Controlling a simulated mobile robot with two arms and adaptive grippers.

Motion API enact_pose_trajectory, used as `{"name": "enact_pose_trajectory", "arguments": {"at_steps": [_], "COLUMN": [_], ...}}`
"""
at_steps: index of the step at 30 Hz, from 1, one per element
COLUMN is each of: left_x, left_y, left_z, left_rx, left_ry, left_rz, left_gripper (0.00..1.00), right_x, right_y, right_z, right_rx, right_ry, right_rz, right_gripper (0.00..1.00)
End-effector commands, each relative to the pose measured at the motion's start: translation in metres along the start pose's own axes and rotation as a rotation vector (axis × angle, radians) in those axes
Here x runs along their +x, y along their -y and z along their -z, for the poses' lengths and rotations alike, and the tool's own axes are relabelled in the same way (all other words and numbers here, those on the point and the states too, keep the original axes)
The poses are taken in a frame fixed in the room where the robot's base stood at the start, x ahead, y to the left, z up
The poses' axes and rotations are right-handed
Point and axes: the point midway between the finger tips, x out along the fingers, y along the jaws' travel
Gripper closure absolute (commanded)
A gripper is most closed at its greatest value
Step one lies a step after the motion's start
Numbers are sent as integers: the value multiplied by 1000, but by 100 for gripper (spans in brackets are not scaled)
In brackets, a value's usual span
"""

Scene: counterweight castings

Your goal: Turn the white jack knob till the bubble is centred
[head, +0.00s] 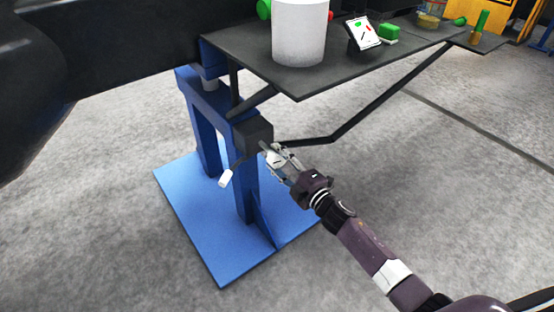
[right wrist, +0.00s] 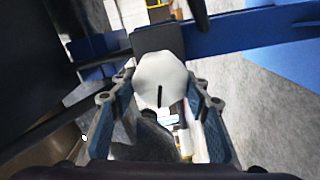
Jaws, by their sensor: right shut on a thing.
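The white jack knob (right wrist: 160,78) shows in the right wrist view as a faceted white head with a dark slot-like mark on its face. It sits between the fingers of my right gripper (right wrist: 160,103). In the head view my right gripper (head: 276,158) is shut on the knob, beside the dark block (head: 253,134) on the blue jack stand (head: 246,190); its fingers hide most of the knob. I cannot make out a bubble in either view. My left gripper is not in view.
A crank with a white grip (head: 226,178) hangs left of the gripper, close to the blue stand. Above is a dark tabletop (head: 240,45) with a white cylinder (head: 300,35), a tilted tablet (head: 362,33) and a green block (head: 389,35). Concrete floor (head: 450,200) is clear to the right.

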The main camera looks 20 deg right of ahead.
Motion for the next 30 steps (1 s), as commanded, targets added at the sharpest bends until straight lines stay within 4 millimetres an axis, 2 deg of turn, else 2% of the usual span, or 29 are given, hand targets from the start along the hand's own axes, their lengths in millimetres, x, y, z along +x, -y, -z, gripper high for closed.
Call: {"name": "enact_pose_trajectory", "arguments": {"at_steps": [5,6,10,21,26,30], "left_x": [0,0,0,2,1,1], "left_y": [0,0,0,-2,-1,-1], "left_z": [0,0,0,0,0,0], "left_rx": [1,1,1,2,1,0], "left_ry": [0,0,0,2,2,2], "left_rz": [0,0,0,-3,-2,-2], "left_gripper": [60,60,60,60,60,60], "right_x": [0,0,0,-5,-26,-54], "right_y": [2,2,1,1,2,3], "right_z": [0,0,0,0,0,0], "right_rx": [2,2,2,2,2,2], "right_ry": [0,0,0,0,0,0], "right_rz": [3,2,2,1,3,5], "right_gripper": [81,54,39,39,39,39]}}
